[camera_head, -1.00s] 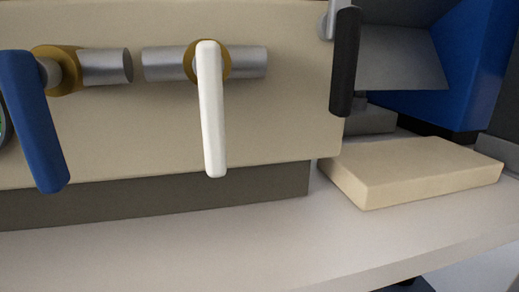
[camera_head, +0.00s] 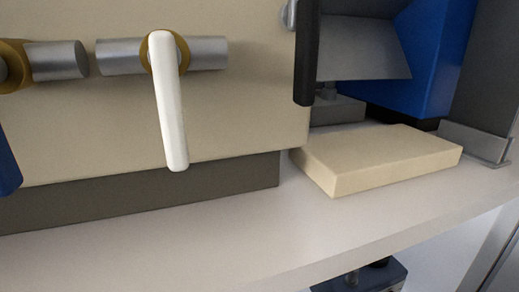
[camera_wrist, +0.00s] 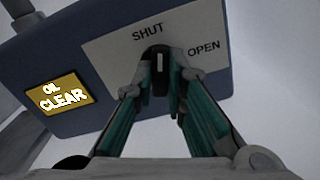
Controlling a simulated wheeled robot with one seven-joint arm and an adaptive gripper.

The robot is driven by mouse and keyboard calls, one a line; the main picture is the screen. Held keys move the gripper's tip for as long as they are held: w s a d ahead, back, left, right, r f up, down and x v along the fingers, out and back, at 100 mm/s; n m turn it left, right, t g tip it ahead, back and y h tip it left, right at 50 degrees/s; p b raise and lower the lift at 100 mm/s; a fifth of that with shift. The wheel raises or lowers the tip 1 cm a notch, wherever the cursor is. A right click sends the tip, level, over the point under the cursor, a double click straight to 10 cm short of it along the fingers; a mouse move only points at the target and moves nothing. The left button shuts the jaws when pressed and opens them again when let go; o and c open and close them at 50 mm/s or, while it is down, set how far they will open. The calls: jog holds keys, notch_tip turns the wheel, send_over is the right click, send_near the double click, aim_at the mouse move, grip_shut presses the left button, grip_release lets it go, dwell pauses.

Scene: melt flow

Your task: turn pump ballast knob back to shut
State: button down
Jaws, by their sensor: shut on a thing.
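The pump's black ballast knob (camera_wrist: 160,58) shows in the wrist view on a white plate (camera_wrist: 112,50) on the blue-grey housing. The word SHUT is printed above the knob and OPEN to its right. A short white mark on the knob points up in the picture, close to SHUT; its exact alignment is hard to tell. My gripper (camera_wrist: 158,82), with teal-lined fingers, is shut on the knob, one finger at each side. The fingertips cover part of its lower edge. My gripper does not show in the head view.
A lit yellow OIL CLEAR window (camera_wrist: 60,92) is left of the plate. In the head view, a beige panel carries a white lever (camera_head: 168,100) and a black lever (camera_head: 307,55). A beige block (camera_head: 375,160) lies on the pale bench (camera_head: 230,220). A dark device (camera_head: 360,277) stands below the bench edge.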

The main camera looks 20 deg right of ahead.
jog(key=shift+n, duration=1.4)
jog(key=shift+n, duration=0.3)
jog(key=c, duration=1.5)
grip_release()
jog(key=shift+c, duration=0.2)
jog(key=shift+s+d, duration=0.15)
jog(key=shift+s, duration=1.85)
jog(key=shift+s+d, duration=0.15)
jog(key=shift+s, duration=1.85)
jog(key=o, duration=0.6)
jog(key=shift+c, duration=0.2)
